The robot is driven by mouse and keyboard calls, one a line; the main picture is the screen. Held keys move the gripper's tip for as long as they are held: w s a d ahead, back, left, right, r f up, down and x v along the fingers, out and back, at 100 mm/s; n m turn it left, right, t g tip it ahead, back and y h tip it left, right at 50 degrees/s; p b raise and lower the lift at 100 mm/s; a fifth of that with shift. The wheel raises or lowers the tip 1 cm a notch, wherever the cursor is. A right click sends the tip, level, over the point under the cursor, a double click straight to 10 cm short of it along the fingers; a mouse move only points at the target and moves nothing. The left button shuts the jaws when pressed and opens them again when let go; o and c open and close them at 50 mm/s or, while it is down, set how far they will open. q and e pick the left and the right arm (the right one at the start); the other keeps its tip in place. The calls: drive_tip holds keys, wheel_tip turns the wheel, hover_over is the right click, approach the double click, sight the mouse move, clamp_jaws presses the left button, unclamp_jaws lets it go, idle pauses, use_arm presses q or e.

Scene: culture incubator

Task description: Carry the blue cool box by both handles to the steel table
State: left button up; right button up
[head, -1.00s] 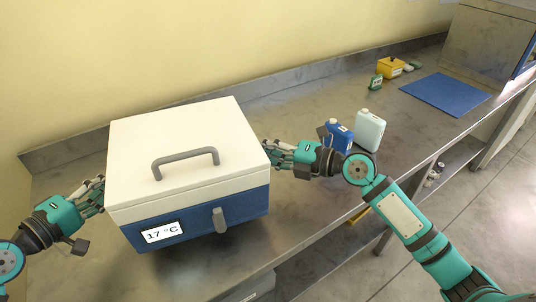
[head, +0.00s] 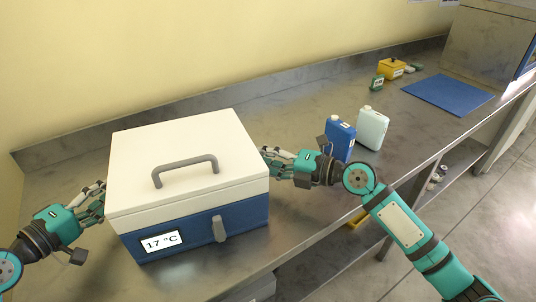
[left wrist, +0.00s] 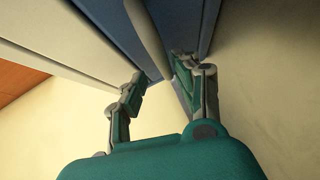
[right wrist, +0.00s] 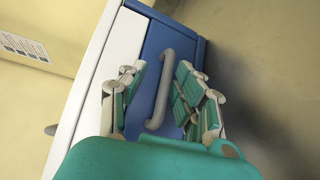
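The cool box (head: 190,235) has a blue body, a white lid with a grey top handle, and a 17 °C display. It appears to rest on the steel table (head: 305,235) in the head view. My left gripper (head: 98,203) is at its left side, with fingers apart around the grey side handle (left wrist: 152,45) in the left wrist view. My right gripper (head: 272,163) is at its right side. In the right wrist view its fingers are spread on both sides of the grey side handle (right wrist: 166,90), with a gap. Both side handles are hidden in the head view.
A blue bottle (head: 340,138) and a pale bottle (head: 372,128) stand just beyond my right gripper. A yellow box (head: 391,68), a small green item (head: 376,83) and a blue mat (head: 448,93) lie farther right. A wall runs behind the table.

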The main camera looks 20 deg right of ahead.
use_arm(q)
drive_tip(key=v, duration=1.2)
use_arm(e)
drive_tip(key=v, duration=1.2)
use_arm(q)
drive_tip(key=shift+r, duration=0.1)
use_arm(e)
drive_tip(key=shift+r, duration=0.1)
